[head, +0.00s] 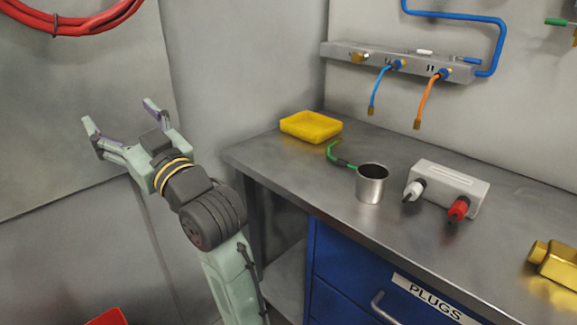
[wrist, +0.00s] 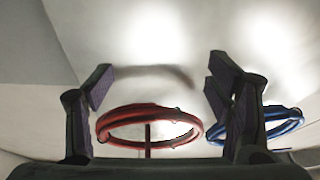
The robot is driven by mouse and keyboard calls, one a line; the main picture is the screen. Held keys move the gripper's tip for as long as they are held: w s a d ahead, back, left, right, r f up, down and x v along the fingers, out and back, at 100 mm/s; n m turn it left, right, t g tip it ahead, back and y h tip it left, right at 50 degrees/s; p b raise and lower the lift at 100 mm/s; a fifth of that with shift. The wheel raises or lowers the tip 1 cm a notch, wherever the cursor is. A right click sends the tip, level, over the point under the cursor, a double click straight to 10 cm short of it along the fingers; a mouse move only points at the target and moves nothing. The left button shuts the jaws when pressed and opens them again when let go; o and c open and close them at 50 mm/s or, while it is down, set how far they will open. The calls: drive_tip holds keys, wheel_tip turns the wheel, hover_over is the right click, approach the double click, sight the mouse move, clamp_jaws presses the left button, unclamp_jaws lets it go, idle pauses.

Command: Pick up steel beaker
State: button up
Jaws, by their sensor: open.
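The steel beaker (head: 371,186) stands upright near the front edge of the grey workbench (head: 300,165) in the head view. It is a shiny metal cup with a dark open top. My gripper (head: 118,112) is open and empty, raised to the left of the bench, well apart from the beaker. Its fingers point up and to the left, away from the bench. The open fingers also show in the wrist view (wrist: 155,90), where the beaker is not seen.
A yellow tray (head: 311,126), a green cable (head: 333,153) and a grey connector box (head: 449,188) are near the beaker. A brass part (head: 556,262) lies at right. Blue drawers (head: 350,270) are below. Red hose (head: 75,24) hangs on the wall.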

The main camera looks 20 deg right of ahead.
drive_tip(key=d+f+m+g+h+p, duration=0.1)
drive_tip(key=d+f+m+h, duration=0.15)
drive_tip(key=d, duration=0.65)
drive_tip(key=d+f+m+h+p, duration=0.1)
drive_tip(key=d+h, duration=0.2)
drive_tip(key=d, duration=0.6)
drive_tip(key=m+g+h+p, duration=0.4)
drive_tip(key=g+h, duration=0.1)
drive_tip(key=h, duration=0.1)
approach(365, 171)
drive_tip(key=shift+w+f+p, duration=0.4)
drive_tip(key=shift+w+p, duration=0.05)
drive_tip(key=shift+w, duration=0.2)
drive_tip(key=shift+m, duration=0.25)
drive_tip(key=p+x, duration=0.2)
drive_tip(key=x, duration=0.2)
drive_tip(key=shift+w+d, duration=0.1)
drive_tip(key=shift+w, duration=0.3)
drive_tip(key=shift+w+f, duration=0.35)
drive_tip(key=shift+w, duration=0.05)
drive_tip(key=c, duration=1.3)
drive_tip(key=shift+r, duration=0.1)
